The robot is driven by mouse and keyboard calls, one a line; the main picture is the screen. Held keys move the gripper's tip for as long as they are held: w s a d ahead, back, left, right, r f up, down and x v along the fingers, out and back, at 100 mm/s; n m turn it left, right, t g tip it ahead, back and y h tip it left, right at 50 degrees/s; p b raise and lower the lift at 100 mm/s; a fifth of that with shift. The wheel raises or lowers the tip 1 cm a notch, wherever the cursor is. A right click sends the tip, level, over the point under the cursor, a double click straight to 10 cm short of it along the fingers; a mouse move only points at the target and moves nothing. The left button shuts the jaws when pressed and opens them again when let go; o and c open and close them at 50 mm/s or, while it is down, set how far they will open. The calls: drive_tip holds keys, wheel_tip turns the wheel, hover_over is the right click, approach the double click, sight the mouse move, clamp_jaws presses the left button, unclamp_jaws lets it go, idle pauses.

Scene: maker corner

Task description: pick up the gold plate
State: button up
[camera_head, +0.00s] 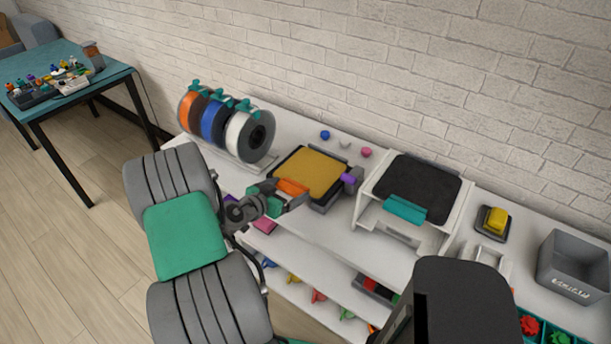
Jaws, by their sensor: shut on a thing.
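The gold plate (314,171) lies flat on a dark square bed (318,207) on the white bench, or so close above it that I cannot see a gap. An orange piece (292,187) shows at its front left edge, between the plate and my fingers. My gripper (296,194) reaches in from the left and is shut at this edge. The fingers partly hide the grip and the near left corner of the bed. A purple piece (348,180) sits at the bed's right side.
Orange, blue and white spools (252,136) stand close on the left. A white frame with a black top and teal bar (405,208) stands on the right. A brick wall (400,60) runs behind. Small balls (325,135) lie behind the bed.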

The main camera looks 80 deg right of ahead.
drive_tip(key=shift+r, duration=0.1)
drive_tip(key=c, duration=0.4)
drive_tip(key=shift+o, duration=0.2)
wheel_tip(320, 180, up, 18)
drive_tip(key=b, duration=0.1)
